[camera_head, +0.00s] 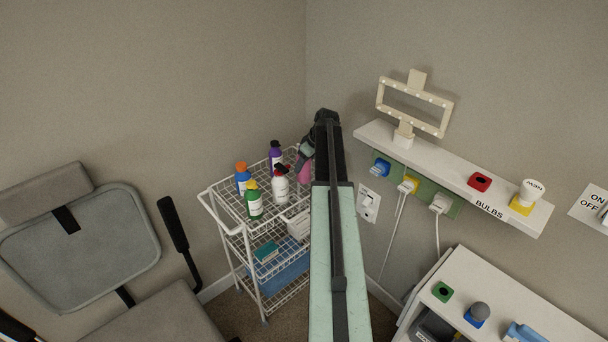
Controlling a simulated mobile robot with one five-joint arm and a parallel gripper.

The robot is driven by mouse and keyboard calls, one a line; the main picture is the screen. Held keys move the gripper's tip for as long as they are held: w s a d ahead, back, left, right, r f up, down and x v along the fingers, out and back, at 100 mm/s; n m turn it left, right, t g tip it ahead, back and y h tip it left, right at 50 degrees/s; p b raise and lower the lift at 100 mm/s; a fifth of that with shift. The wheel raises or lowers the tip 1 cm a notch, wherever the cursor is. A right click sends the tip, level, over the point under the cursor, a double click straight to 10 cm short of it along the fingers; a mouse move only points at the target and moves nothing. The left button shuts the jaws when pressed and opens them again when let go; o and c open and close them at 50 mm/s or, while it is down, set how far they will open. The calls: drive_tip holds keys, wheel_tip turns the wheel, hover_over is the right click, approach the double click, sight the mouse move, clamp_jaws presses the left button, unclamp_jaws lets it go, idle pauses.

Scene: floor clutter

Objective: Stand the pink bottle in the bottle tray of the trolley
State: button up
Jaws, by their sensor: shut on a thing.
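The pink bottle (305,173) shows beside my arm, at the right side of the trolley's top level, partly hidden by the arm. My gripper (306,150) is shut on its upper part. I cannot tell whether the bottle's base touches the tray. The white wire trolley (236,228) stands in the corner. Its top basket holds a blue bottle with an orange cap (243,180), a green bottle with a yellow cap (253,203), a white bottle with a red and black top (280,188) and a purple bottle (275,155).
A grey chair (85,245) stands at the left. A wall shelf (450,170) with a lit frame (414,105) is at the right, with plugs and cables below. A white cabinet (500,290) holds small items at the lower right. The trolley's lower levels hold boxes.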

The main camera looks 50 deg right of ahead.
sight(304, 169)
wheel_tip(304, 169, down, 4)
drive_tip(key=b, duration=0.2)
drive_tip(key=shift+r+b, duration=0.25)
drive_tip(key=shift+b, duration=0.05)
drive_tip(key=shift+r, duration=0.2)
drive_tip(key=shift+f, duration=0.15)
drive_tip(key=o, duration=1.6)
drive_tip(key=shift+r+p, duration=0.4)
drive_tip(key=shift+p, duration=0.05)
drive_tip(key=p+v, duration=1)
drive_tip(key=v, duration=0.1)
drive_tip(key=shift+s+r+p, duration=0.15)
drive_tip(key=shift+r+p, duration=0.1)
drive_tip(key=shift+p, duration=0.05)
